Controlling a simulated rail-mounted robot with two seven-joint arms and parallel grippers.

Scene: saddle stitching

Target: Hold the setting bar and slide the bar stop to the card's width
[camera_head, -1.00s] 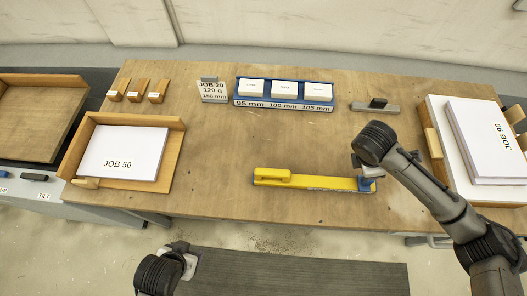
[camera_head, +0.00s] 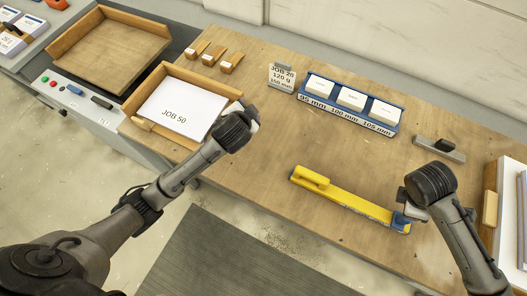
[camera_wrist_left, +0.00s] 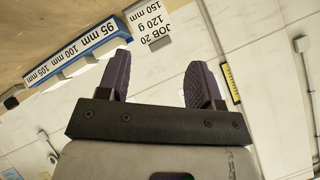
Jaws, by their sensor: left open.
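The yellow setting bar (camera_head: 345,200) lies on the wooden table, with a raised yellow handle at its left end. The blue bar stop (camera_head: 401,222) is at the bar's right end. My right gripper (camera_head: 403,203) is at the blue stop; its fingers are mostly hidden by the wrist, so I cannot tell its grip. My left gripper (camera_head: 254,116) is raised near the right edge of the JOB 50 tray, away from the bar. In the left wrist view its two fingers (camera_wrist_left: 160,85) are apart and empty. The job card (camera_head: 282,77) reads JOB 20, 120 g, 150 mm.
A blue rack (camera_head: 350,108) labelled 95, 100 and 105 mm stands behind the bar. The wooden tray (camera_head: 170,68) holds JOB 50 sheets. A grey block (camera_head: 440,149) with a black top sits at right. Table left of the bar is clear.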

